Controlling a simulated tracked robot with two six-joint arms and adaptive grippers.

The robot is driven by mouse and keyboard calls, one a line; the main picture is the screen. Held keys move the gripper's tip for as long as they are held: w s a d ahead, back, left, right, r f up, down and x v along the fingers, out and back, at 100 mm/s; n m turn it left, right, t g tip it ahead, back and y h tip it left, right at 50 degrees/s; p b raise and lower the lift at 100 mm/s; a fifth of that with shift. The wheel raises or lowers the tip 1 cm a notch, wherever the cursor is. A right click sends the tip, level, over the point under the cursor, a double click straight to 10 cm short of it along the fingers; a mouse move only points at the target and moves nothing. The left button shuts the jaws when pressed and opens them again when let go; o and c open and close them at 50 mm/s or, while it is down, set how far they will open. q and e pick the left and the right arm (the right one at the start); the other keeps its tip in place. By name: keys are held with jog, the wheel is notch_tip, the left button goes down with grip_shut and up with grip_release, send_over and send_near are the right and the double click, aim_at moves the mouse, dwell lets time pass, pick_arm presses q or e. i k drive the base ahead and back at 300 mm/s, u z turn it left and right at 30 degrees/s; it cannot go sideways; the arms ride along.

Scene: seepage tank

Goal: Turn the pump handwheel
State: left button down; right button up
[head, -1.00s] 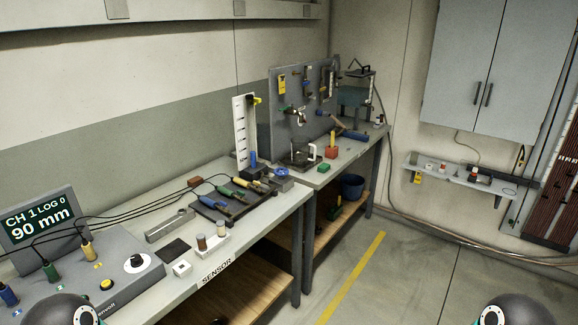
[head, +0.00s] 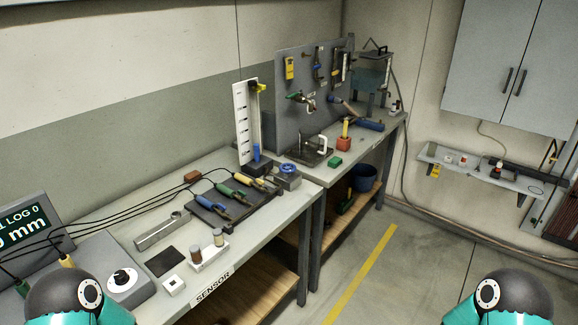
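A small blue handwheel (head: 287,167) sits on top of a grey block (head: 287,182) near the far end of the front bench. Neither of my grippers is in view. Only rounded dark and teal parts of my arms show at the bottom left and bottom right, well short of the handwheel.
A dark tray with several coloured-handled probes (head: 232,192) lies left of the handwheel, with black cables running left. A grey bar (head: 162,229) and a white vial holder (head: 209,253) are nearer. A second bench (head: 352,150) adjoins behind. The floor (head: 408,270) at right is clear.

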aim_at(288, 169)
jog(key=u, duration=0.85)
jog(key=i, duration=0.15)
jog(key=z, duration=2.5)
jog(key=i, duration=3.75)
jog(key=u, duration=1.05)
